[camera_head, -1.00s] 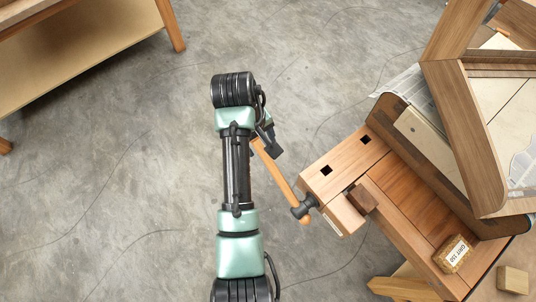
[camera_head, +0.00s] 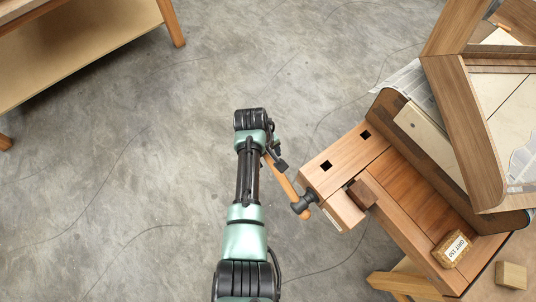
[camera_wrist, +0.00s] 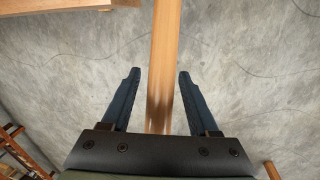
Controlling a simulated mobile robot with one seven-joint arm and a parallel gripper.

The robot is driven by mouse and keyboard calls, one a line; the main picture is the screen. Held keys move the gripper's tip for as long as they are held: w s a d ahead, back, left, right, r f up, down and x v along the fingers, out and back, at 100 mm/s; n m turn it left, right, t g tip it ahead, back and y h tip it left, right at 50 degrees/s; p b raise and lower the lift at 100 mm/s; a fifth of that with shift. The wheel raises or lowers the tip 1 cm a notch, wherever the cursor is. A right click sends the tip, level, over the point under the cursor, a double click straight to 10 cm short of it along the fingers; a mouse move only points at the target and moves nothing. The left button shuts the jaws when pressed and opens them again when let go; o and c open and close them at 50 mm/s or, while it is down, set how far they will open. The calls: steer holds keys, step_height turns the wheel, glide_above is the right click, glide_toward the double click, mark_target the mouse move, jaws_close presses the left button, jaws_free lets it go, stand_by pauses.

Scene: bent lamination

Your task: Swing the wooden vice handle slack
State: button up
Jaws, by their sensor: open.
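The wooden vice handle (camera_head: 284,182) is a long pale-orange bar. It runs through the dark metal vice screw head (camera_head: 303,204) at the left end of the bench, slanting up and left toward my arm. My gripper (camera_head: 277,160) is at the handle's upper-left part, partly hidden by my wrist. In the wrist view my gripper (camera_wrist: 158,75) is open, with one dark finger on each side of the handle (camera_wrist: 163,50). Gaps show on both sides, so the fingers appear apart from the wood. The handle's far upper end is hidden in the head view.
The wooden workbench (camera_head: 325,180) has two square holes and a brown block (camera_head: 362,193) at the vice jaw. A sanding block marked GRIT 150 (camera_head: 452,249) lies in its tray. A large wooden frame (camera_head: 470,130) stands right. Bare floor lies left of the bench.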

jaws_close()
stand_by(0.3)
stand_by(1.2)
